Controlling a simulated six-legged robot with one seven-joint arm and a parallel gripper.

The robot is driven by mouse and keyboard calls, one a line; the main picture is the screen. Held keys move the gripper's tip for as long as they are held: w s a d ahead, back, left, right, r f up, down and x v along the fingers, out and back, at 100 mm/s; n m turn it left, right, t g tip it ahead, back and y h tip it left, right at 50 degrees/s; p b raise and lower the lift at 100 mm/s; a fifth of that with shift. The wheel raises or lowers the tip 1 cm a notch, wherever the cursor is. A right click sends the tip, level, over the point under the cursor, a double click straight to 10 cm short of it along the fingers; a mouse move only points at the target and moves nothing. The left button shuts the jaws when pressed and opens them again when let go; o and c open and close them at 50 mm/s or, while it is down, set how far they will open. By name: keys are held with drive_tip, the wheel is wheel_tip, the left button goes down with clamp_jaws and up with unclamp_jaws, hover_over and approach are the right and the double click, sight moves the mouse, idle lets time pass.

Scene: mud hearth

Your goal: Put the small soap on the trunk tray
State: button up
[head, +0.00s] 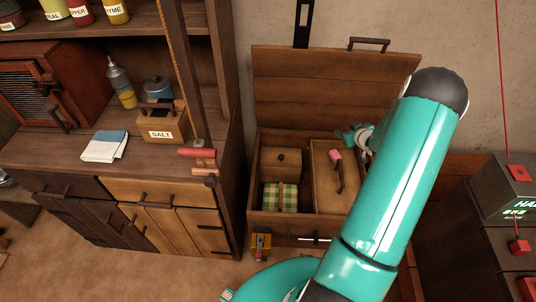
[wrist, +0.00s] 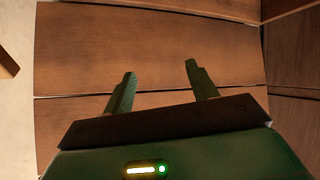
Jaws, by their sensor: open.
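The wooden trunk (head: 263,218) stands open with its lid raised against the wall. A flat wooden panel, which looks like the trunk tray (head: 325,198), covers the right part inside and has a dark handle. A small pink block, likely the small soap (head: 335,155), appears on the tray's far part, by the handle; I cannot tell its exact contact. My gripper (head: 349,134) is just beyond and right of the pink block, partly hidden by my teal arm. In the wrist view my gripper (wrist: 158,80) is open, with only wooden boards between and beyond its fingers.
Left in the trunk are a wooden box (head: 281,161) and a green checked cloth (head: 280,197). The raised lid (head: 320,80) stands behind my gripper. A cabinet with a salt box (head: 163,125) is at left. A dark unit (head: 505,190) stands at right.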

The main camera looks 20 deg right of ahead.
drive_tip(key=w+a+r+g+h, duration=0.15)
drive_tip(key=a+r, duration=0.25)
drive_tip(key=r, duration=0.4)
drive_tip(key=w+a+r, duration=0.2)
drive_tip(key=a+r, duration=0.2)
drive_tip(key=r, duration=0.3)
drive_tip(key=s+a+r+g, duration=0.2)
drive_tip(key=s+a+r, duration=0.1)
drive_tip(key=a+r, duration=0.85)
drive_tip(key=s+a+r+g+y, duration=0.1)
drive_tip(key=s+a+r+y, duration=0.1)
drive_tip(key=s+a, duration=0.9)
drive_tip(key=s+a+r+g+y, duration=0.1)
drive_tip(key=s+a+r, duration=0.3)
drive_tip(key=s+a, duration=0.8)
drive_tip(key=shift+a+r+y, duration=0.2)
drive_tip(key=shift+a+y, duration=0.35)
drive_tip(key=shift+a, duration=0.65)
drive_tip(key=shift+c, duration=0.2)
drive_tip(key=c, duration=0.4)
drive_tip(key=shift+c, duration=0.2)
drive_tip(key=shift+d, duration=0.15)
